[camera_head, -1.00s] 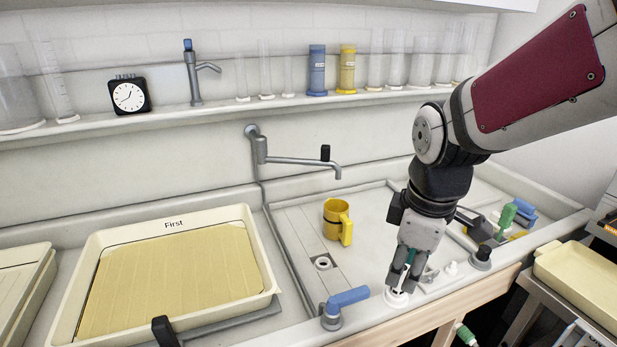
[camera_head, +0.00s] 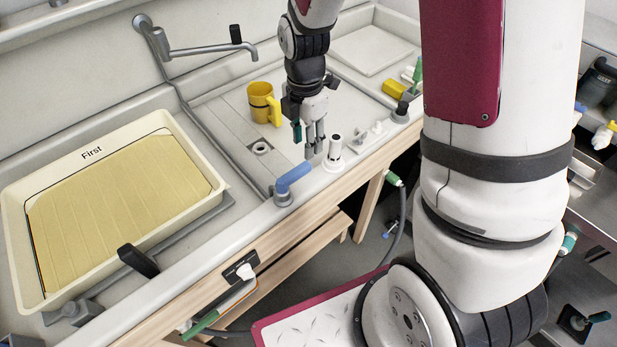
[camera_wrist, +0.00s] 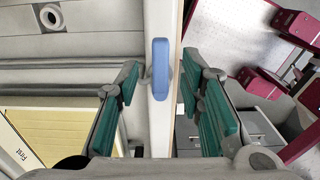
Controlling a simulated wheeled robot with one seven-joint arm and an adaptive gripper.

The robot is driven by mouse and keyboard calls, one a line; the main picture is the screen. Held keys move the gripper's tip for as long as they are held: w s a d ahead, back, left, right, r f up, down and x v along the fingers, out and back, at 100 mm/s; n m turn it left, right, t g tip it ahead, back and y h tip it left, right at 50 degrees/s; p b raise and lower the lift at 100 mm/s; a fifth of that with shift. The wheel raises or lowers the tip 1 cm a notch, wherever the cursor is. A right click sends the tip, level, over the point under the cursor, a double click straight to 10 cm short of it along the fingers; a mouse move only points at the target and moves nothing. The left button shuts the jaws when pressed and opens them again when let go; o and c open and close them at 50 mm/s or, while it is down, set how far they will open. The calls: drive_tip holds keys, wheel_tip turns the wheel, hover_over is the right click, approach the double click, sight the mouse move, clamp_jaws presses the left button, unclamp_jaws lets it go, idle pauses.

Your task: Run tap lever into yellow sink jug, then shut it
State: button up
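The blue lever (camera_head: 294,176) stands on a grey base at the sink's front edge, its handle slanting up to the right. The yellow jug (camera_head: 260,103) stands upright in the sink, its handle to the right. The wall tap (camera_head: 205,48) has a long spout with a black knob; its end is above the jug in the picture, but I cannot tell if it is directly over it. My gripper (camera_head: 312,148) points down just right of the blue lever. In the wrist view, its green-padded fingers are wide apart and empty, with the blue lever (camera_wrist: 161,66) showing between and beyond them.
A white cylindrical fitting (camera_head: 335,148) stands close to the right of my gripper on the sink edge. The cream tray marked "First" (camera_head: 208,165) lies to the left. A drain (camera_head: 260,148) is in the sink floor. A black handle (camera_head: 138,261) sticks up by the tray.

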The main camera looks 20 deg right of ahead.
sight(306, 164)
drive_tip(key=shift+f+b, duration=1.55)
drive_tip(key=shift+f, duration=1.9)
drive_tip(key=shift+f, duration=0.15)
drive_tip(key=shift+c, duration=0.6)
